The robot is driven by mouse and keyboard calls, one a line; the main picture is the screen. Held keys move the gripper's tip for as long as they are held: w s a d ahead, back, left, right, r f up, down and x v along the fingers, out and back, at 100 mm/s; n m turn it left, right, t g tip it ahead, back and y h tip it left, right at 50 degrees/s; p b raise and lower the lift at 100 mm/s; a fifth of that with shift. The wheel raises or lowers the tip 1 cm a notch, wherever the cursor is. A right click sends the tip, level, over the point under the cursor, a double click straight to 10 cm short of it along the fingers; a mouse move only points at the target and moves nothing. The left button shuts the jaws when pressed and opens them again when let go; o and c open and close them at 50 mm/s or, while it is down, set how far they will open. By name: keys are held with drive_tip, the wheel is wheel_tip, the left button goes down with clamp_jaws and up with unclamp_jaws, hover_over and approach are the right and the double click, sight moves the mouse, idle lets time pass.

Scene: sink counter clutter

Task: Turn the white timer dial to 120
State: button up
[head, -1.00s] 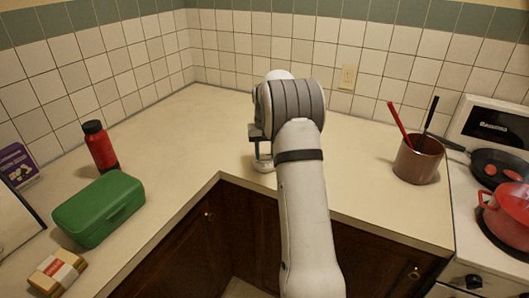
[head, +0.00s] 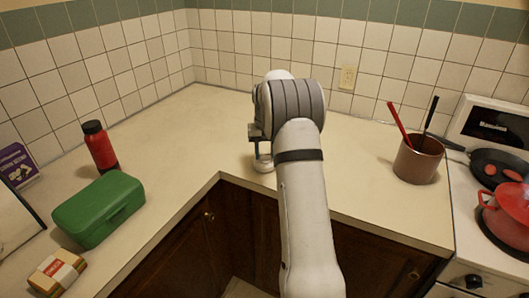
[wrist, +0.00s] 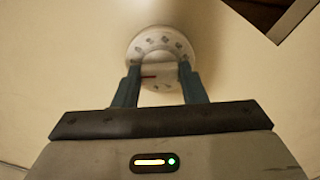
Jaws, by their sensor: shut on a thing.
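The white timer dial (wrist: 160,42) sits on the counter below my gripper in the wrist view. It is round, with small dark marks around its face and a short red mark near its left side. My gripper (wrist: 160,78) has its two blue-grey fingers on either side of the dial's raised middle, shut on it. The marks are too blurred to read. In the head view a bit of the timer's white base (head: 263,163) shows under my gripper (head: 262,150). My arm hides the rest.
A green box (head: 98,208), a red bottle (head: 101,150) and a wrapped package (head: 57,272) stand on the left counter. A copper pot with utensils (head: 417,165) is at the right, beside the stove with a pan (head: 495,165) and a red pot (head: 510,212). The counter around the timer is clear.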

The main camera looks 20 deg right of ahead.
sight(265, 155)
drive_tip(key=o, duration=1)
wheel_tip(265, 155, up, 8)
drive_tip(key=shift+f+b, duration=0.1)
drive_tip(key=shift+b, duration=0.2)
